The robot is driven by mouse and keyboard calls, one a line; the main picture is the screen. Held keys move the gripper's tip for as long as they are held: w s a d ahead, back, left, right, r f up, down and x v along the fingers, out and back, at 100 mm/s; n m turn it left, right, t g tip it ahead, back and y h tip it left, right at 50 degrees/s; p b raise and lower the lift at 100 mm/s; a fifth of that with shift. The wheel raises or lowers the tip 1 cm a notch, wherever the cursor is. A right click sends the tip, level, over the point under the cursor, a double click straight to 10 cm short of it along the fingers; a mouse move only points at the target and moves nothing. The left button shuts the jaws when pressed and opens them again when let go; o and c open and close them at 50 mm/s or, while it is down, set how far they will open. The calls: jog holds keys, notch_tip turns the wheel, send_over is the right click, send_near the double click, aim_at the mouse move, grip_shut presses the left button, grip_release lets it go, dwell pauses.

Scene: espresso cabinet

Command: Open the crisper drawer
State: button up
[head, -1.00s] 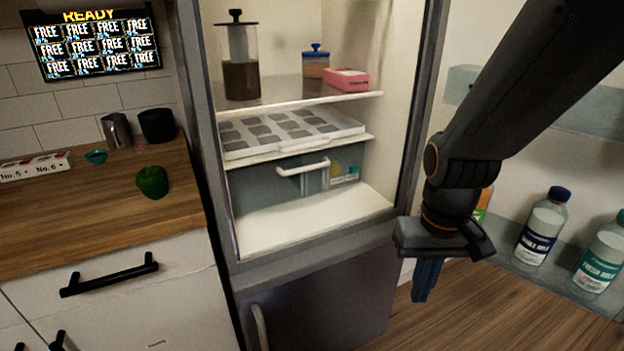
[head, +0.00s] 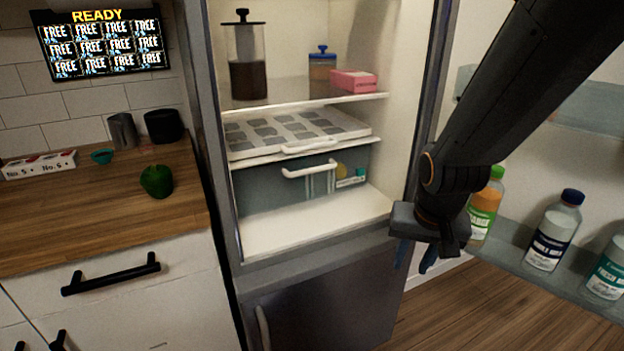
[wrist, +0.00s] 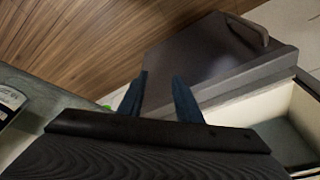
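The crisper drawer (head: 262,190) is a grey-blue, see-through bin under the lower shelf of the open fridge. It looks shut, pushed in under the tray. Its white bar handle (head: 309,169) is on its front near the top, and colored items show dimly through its right part. My gripper (head: 413,256) hangs pointing down in front of the fridge's right side, apart from the drawer and to the right of it. In the wrist view its two blue fingers (wrist: 158,98) stand apart with nothing between them. The drawer handle is not visible in that view.
A white tray (head: 240,147) sits just above the drawer. The open fridge door with bottles (head: 553,236) in its rack is at right. The lower fridge door (head: 330,305) is shut. A counter with a green pepper (head: 157,181) is at left.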

jog(key=w+a+f+m+t+b, duration=0.2)
jog(key=w+a+m+t, duration=0.15)
jog(key=w, duration=0.75)
jog(key=m+t+y+b, duration=0.5)
jog(key=m+t+y, duration=0.2)
send_near(314, 171)
jog(key=w, duration=0.1)
jog(key=shift+n, duration=0.25)
jog(key=x, duration=0.8)
jog(key=shift+a+f, duration=0.1)
jog(key=shift+a, duration=0.1)
grip_shut()
